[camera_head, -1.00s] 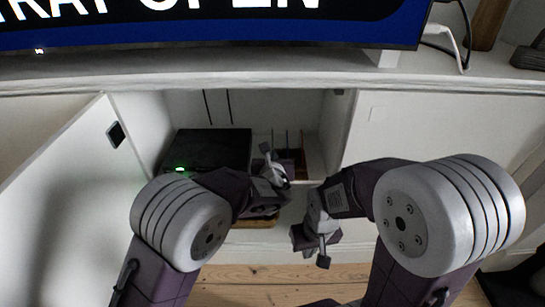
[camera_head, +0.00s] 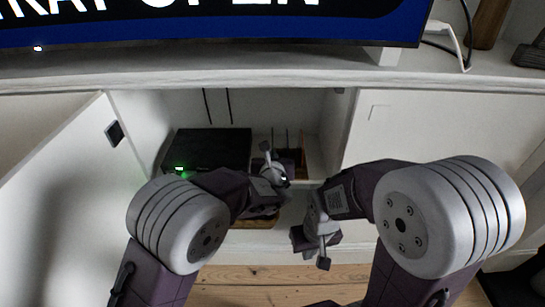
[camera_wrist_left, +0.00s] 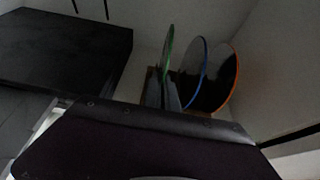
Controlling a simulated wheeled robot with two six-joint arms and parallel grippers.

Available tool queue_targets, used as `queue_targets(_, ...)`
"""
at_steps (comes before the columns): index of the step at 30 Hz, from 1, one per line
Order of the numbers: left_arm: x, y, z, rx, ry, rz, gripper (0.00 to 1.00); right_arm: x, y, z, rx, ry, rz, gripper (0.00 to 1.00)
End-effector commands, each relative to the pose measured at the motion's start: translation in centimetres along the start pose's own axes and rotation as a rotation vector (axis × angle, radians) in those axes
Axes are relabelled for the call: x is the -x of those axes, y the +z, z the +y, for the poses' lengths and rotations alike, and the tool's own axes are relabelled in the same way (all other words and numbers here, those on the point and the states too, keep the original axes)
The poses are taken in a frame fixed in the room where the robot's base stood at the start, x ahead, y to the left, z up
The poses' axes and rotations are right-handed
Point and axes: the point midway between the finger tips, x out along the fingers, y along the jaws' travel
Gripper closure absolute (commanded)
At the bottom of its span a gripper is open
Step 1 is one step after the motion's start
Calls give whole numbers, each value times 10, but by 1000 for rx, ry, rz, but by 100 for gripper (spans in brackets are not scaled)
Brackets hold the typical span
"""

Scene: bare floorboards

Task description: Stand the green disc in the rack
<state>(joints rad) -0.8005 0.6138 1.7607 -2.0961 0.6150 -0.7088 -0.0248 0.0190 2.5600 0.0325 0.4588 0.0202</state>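The green-rimmed disc (camera_wrist_left: 167,54) stands on edge in the left wrist view, its lower part at the wooden rack (camera_wrist_left: 151,84) inside the cabinet. My left gripper (camera_wrist_left: 162,94) has its grey fingers close to the disc's lower part. Whether they grip it or are just apart from it I cannot tell. In the head view my left gripper (camera_head: 274,166) is inside the cabinet, in front of the discs. My right gripper (camera_head: 321,246) hangs outside the cabinet, away from the rack, pointing down; its finger gap is unclear.
A blue-rimmed disc (camera_wrist_left: 194,66) and an orange-rimmed disc (camera_wrist_left: 222,80) stand right of the green one. A black box (camera_head: 212,149) with a green light is left of the rack. The open cabinet door (camera_head: 62,205) is at left; a screen (camera_head: 210,25) is above.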

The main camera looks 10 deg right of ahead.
Motion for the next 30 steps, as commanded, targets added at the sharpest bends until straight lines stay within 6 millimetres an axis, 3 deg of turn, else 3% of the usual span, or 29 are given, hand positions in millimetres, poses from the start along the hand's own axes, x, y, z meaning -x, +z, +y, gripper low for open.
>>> queue_targets(5, 0, 0, 0, 0, 0, 0, 100, 0, 0, 0, 0, 0, 0, 100)
queue_targets(9, 0, 0, 0, 0, 0, 0, 73, 0, 0, 0, 0, 0, 0, 100)
queue_targets(19, 4, 1, 0, -1, -1, 0, 73, 2, 0, 0, 0, 0, 0, 100)
queue_targets(30, 78, 4, -1, -2, -2, 0, 73, 30, -3, -1, 0, 0, 0, 100)
